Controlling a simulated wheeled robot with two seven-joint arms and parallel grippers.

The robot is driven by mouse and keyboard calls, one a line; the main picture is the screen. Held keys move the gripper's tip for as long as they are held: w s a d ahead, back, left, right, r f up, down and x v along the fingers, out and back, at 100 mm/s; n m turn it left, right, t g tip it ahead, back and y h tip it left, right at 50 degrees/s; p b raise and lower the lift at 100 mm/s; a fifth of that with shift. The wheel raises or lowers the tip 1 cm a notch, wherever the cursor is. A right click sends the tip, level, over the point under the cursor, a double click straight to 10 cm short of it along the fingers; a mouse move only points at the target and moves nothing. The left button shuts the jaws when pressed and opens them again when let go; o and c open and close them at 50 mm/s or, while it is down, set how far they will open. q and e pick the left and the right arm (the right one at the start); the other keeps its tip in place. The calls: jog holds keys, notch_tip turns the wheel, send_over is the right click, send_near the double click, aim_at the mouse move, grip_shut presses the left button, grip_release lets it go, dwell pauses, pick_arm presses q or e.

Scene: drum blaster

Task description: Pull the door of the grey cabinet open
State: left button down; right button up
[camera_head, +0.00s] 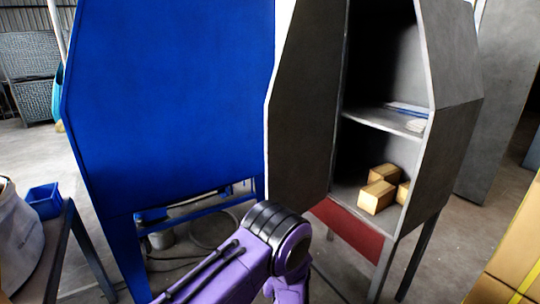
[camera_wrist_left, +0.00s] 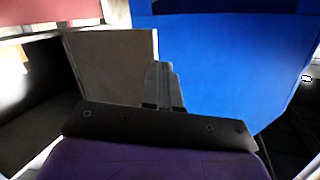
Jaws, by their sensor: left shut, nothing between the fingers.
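The grey cabinet (camera_head: 455,60) stands right of centre in the head view. Its grey door (camera_head: 305,100) stands open on the left side, swung out towards the blue cabinet, so the shelves inside show. In the left wrist view, the door (camera_wrist_left: 118,62) is a grey panel left of the fingers. My left gripper (camera_wrist_left: 165,72) is shut and empty, with its fingertips at the panel's right edge in the picture; whether they touch it I cannot tell. In the head view my purple arm shows at the bottom, but the left gripper is hidden. My right gripper is not in view.
A large blue cabinet (camera_head: 170,90) stands close on the left. Inside the grey cabinet are wooden blocks (camera_head: 376,196) and flat items (camera_head: 408,110) on a shelf (camera_head: 375,121). A blue bin (camera_head: 44,200) is at far left, yellow-brown boxes (camera_head: 515,250) at lower right.

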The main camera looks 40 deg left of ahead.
pick_arm(q)
jog(key=w+d+r+n+g+y+p, duration=0.1)
jog(key=w+r+n+y, duration=0.15)
jog(key=r, duration=0.45)
jog(key=w+d+r+n+y, duration=0.1)
jog(key=w+r+y, duration=0.1)
jog(key=w+r, duration=0.3)
jog(key=n+g+y+p, duration=0.1)
jog(key=n+g+p, duration=0.1)
jog(key=n+g, duration=0.35)
send_near(271, 160)
jog(key=shift+g, duration=0.45)
jog(key=a+p, duration=0.1)
jog(key=a, duration=0.1)
jog(key=w+a+p, duration=0.1)
jog(key=a+p, duration=0.1)
jog(key=w+a+p, duration=0.1)
jog(key=a+p, duration=0.1)
jog(key=shift+a+f, duration=0.1)
jog(key=shift+a, duration=0.25)
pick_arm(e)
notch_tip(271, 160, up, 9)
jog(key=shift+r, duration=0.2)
pick_arm(q)
jog(key=shift+a, duration=0.1)
